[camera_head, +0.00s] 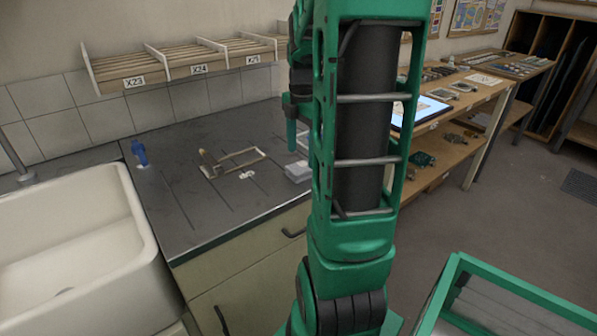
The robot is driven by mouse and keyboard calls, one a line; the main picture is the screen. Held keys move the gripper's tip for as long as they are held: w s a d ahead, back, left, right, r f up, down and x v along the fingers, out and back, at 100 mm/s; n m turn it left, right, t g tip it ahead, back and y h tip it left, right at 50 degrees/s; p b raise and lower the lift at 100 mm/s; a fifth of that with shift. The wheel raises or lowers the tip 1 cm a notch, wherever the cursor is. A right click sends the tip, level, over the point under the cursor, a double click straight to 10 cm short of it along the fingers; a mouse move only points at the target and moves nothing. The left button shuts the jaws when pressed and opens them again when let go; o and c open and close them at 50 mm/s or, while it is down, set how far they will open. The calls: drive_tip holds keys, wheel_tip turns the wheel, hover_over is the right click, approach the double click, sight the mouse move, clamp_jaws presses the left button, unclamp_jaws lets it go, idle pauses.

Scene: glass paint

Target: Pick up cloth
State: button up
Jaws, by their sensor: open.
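My gripper (292,125) hangs above the dark counter (195,215), partly hidden behind my green arm. One green finger shows, pointing down, and the jaws are open. No cloth can be made out for certain. A pale grey, flat block-like thing (298,171) lies on the counter below and near the gripper, partly behind my arm; I cannot tell whether it is folded cloth. A small white thing (247,175) lies left of it, too small to identify. The gripper appears apart from both.
A wooden frame-like tool (235,162) and a blue bottle-like object (140,153) are on the counter. A white sink (75,245) adjoins it at left. A wooden rack labelled X23 and X24 (180,62) hangs above. A cluttered workbench (460,95) stands at right.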

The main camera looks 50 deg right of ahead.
sight(303, 166)
wheel_tip(303, 166, down, 4)
drive_tip(key=shift+s+f, duration=0.1)
drive_tip(key=c, duration=1.1)
drive_tip(key=shift+c, duration=0.2)
drive_tip(key=shift+r, duration=0.55)
drive_tip(key=r, duration=0.2)
drive_tip(key=a+r, duration=0.1)
drive_tip(key=shift+r, duration=0.4)
drive_tip(key=a+r, duration=0.6)
drive_tip(key=a, duration=0.4)
drive_tip(key=shift+s+a, duration=0.2)
drive_tip(key=shift+a, duration=0.15)
